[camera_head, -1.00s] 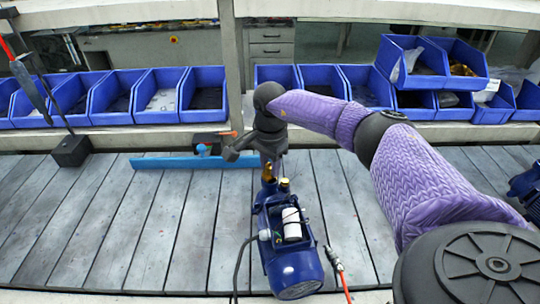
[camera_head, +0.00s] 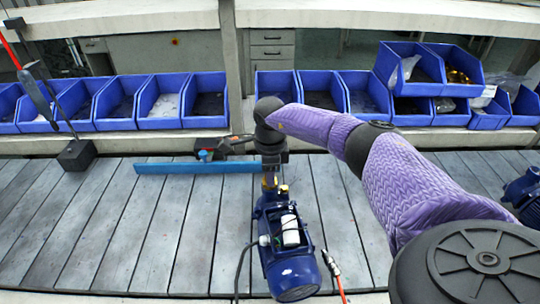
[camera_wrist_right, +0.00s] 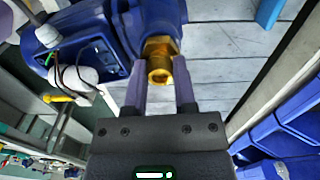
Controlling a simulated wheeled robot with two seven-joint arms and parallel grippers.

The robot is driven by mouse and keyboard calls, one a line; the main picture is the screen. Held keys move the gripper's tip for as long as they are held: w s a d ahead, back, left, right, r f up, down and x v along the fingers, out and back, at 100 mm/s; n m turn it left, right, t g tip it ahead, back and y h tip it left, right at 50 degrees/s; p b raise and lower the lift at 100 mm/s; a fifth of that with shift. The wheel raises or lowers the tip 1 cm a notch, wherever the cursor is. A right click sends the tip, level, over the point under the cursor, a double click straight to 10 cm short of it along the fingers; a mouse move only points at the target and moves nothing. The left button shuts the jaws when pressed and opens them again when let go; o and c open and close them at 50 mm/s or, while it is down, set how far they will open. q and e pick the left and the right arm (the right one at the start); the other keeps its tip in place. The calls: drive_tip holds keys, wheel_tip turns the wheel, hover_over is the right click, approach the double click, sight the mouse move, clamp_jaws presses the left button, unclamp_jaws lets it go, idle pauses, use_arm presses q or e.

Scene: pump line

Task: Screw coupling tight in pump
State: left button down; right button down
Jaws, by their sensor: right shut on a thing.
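The blue pump (camera_head: 292,268) stands on the slatted table in the middle of the head view, with a white cylinder on its side. Its blue body also fills the top of the right wrist view (camera_wrist_right: 108,25). The brass coupling (camera_wrist_right: 160,62) sits at the pump's port, between the two fingers of my right gripper (camera_wrist_right: 160,82). In the head view my right gripper (camera_head: 269,176) points down over the pump's far end, shut on the coupling, which is mostly hidden there. How far the coupling is threaded in cannot be told. My left gripper is not in view.
A blue bar (camera_head: 190,167) lies behind the pump, with a dark tool (camera_head: 215,147) beyond it. Several blue bins (camera_head: 165,98) line the back shelf. Another blue machine (camera_head: 527,197) stands far right.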

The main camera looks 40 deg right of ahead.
drive_tip(key=shift+r+m, duration=0.15)
drive_tip(key=shift+m, duration=0.65)
drive_tip(key=shift+f+m, duration=0.2)
drive_tip(key=shift+m, duration=0.1)
drive_tip(key=shift+s+r+m+p, duration=0.1)
drive_tip(key=shift+r+m+p, duration=0.1)
drive_tip(key=shift+m+p, duration=0.85)
drive_tip(key=shift+f+m, duration=0.1)
drive_tip(key=shift+m, duration=0.45)
drive_tip(key=shift+f, duration=0.1)
drive_tip(key=c, duration=0.5)
unclamp_jaws()
drive_tip(key=shift+b, duration=0.3)
